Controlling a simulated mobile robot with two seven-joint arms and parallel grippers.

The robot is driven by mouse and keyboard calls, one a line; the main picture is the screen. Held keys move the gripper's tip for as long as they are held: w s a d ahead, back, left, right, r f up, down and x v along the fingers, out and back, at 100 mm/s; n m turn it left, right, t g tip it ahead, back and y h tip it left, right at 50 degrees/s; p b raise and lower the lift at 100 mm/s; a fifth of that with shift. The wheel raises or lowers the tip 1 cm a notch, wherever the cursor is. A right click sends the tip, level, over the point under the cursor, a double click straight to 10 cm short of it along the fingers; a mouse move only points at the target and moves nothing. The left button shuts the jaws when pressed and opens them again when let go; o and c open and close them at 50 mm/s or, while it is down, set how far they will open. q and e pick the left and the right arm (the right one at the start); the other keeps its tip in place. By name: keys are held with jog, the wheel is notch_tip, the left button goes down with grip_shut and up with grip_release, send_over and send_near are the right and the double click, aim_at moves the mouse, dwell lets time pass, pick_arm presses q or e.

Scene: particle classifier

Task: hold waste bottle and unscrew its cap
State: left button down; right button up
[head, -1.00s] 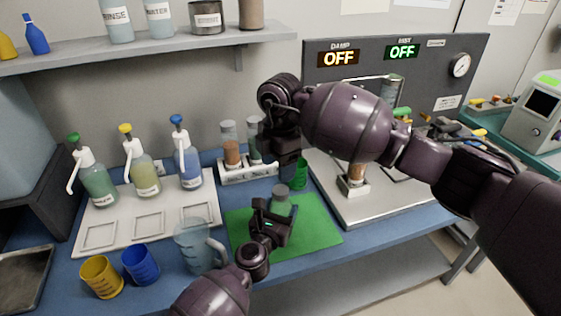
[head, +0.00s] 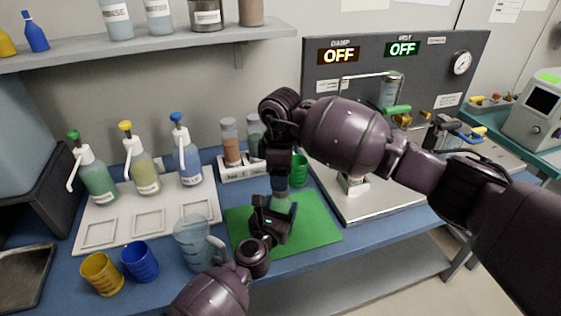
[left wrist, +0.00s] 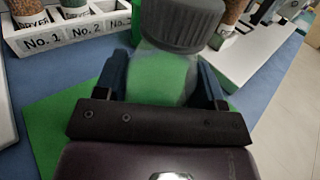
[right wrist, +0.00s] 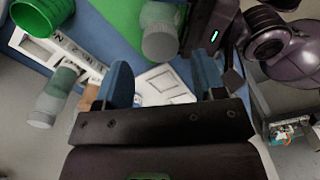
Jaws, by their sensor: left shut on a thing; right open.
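The waste bottle (head: 284,204) stands on the green mat (head: 318,232), clear with a grey ribbed cap (left wrist: 183,22). My left gripper (head: 270,212) is shut around the bottle's body, and its fingers (left wrist: 162,78) lie on either side below the cap. The cap is on the bottle. My right gripper (head: 280,183) is open and points down just above the bottle, partly hiding the cap in the head view. In the right wrist view the cap (right wrist: 160,43) lies ahead of the open blue fingers (right wrist: 161,68), with no clear contact.
A white rack (head: 246,172) with sample bottles and a green cup (head: 299,170) stand behind the mat. A clear jug (head: 192,243) is left of my left gripper. The metal apparatus plate (head: 365,208) lies to the right. The mat's right part is clear.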

jog(key=shift+f, duration=2.05)
jog(key=c, duration=1)
jog(key=shift+o, duration=0.2)
jog(key=shift+n, duration=0.3)
